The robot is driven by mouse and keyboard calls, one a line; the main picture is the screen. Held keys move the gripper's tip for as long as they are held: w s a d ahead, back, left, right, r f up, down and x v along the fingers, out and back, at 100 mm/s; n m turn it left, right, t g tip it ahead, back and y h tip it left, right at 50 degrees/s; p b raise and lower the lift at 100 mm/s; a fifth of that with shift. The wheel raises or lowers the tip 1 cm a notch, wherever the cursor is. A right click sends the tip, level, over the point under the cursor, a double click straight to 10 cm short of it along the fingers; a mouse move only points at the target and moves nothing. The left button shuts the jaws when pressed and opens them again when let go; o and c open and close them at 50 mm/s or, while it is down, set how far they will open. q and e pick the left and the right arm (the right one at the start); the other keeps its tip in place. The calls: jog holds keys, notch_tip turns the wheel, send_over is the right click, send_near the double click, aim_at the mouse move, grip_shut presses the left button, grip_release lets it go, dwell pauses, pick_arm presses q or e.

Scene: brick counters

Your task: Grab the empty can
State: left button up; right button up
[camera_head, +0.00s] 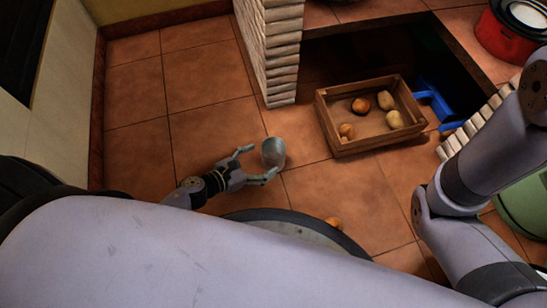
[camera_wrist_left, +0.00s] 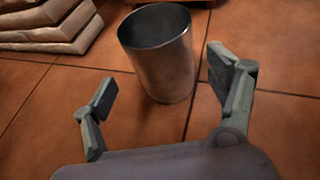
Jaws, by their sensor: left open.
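The empty can (camera_head: 273,152) is a plain silver metal cylinder standing upright on the tiled floor. In the left wrist view the can (camera_wrist_left: 160,62) shows its open top and dark inside, just ahead of the fingers. My left gripper (camera_head: 257,164) is open, low over the floor, with its fingers spread toward the can. In the left wrist view the left gripper (camera_wrist_left: 165,90) has one finger on each side of the can's near part, with gaps to both. My right arm shows at the right of the head view, but its gripper is out of sight.
A wooden crate (camera_head: 324,122) with several potatoes or onions stands right of the can. A brick pillar (camera_head: 283,45) rises behind it. A blue object (camera_head: 437,101), a red pot (camera_head: 508,35) and a green object (camera_head: 525,205) are at the right. Floor at left is clear.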

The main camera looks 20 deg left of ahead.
aim_at(281, 152)
pick_arm(q)
jog(key=b+x, duration=0.1)
jog(key=x, duration=0.1)
jog(key=b+x, duration=0.1)
jog(key=x, duration=0.2)
jog(key=shift+s+f, duration=0.25)
jog(key=shift+f, duration=0.05)
jog(key=shift+w+d+f, duration=0.15)
jog(key=shift+w+d, duration=0.15)
jog(key=shift+w, duration=0.05)
jog(key=shift+c, duration=0.5)
jog(key=c, duration=1.1)
